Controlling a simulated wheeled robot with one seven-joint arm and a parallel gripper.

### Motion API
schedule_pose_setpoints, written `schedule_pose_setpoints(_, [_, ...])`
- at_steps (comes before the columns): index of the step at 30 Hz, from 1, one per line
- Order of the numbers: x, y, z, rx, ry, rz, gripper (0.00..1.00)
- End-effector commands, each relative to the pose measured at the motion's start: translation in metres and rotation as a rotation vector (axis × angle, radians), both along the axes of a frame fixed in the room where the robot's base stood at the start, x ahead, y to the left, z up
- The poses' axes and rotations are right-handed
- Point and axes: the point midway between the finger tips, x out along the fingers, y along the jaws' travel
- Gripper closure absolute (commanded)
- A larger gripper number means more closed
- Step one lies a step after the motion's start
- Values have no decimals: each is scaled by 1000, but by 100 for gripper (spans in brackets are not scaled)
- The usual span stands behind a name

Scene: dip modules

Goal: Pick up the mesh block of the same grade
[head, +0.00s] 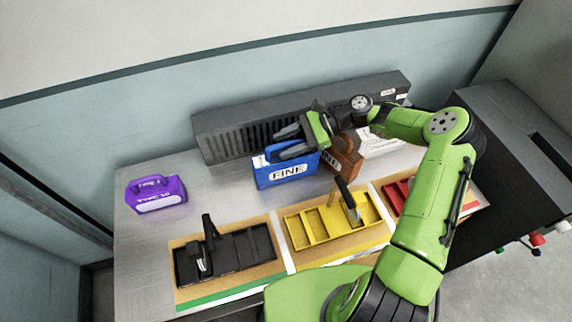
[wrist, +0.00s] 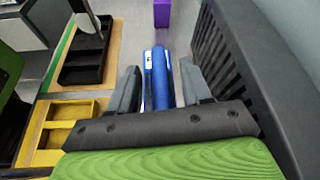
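A blue mesh block (head: 286,173) labelled FINE stands upright on the metal bench. A brown block (head: 345,160) stands just to its right, its label partly hidden and ending in "INE". A purple block (head: 156,196), with a label that seems to read TYPE 10, stands alone at the left. My gripper (head: 283,142) is at the top of the blue block. In the wrist view the blue block (wrist: 160,80) lies between the two open fingers (wrist: 160,88), with narrow gaps on both sides. The purple block (wrist: 162,14) shows beyond it.
A dark slotted housing (head: 240,130) runs along the back, close to my gripper. In front are a black tray (head: 240,255), a yellow tray (head: 325,225) and a partly hidden red tray (head: 395,193). Upright handles stand in the black and yellow trays. The bench between purple and blue is clear.

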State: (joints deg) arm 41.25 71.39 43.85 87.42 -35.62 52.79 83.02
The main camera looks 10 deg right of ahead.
Motion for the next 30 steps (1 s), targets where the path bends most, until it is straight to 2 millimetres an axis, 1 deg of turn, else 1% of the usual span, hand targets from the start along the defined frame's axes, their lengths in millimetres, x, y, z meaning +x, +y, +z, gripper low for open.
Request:
schedule_pose_setpoints(1, [0, 0, 0, 0, 0, 0, 58])
schedule_pose_setpoints(2, [0, 0, 0, 0, 0, 0, 62])
schedule_pose_setpoints(9, [0, 0, 0, 0, 0, 0, 99])
schedule_pose_setpoints(23, [0, 0, 3, 1, -2, 0, 100])
schedule_pose_setpoints(26, [1, 0, 17, 1, -5, 0, 100])
schedule_pose_setpoints(30, [1, -1, 54, 0, -6, 0, 100])
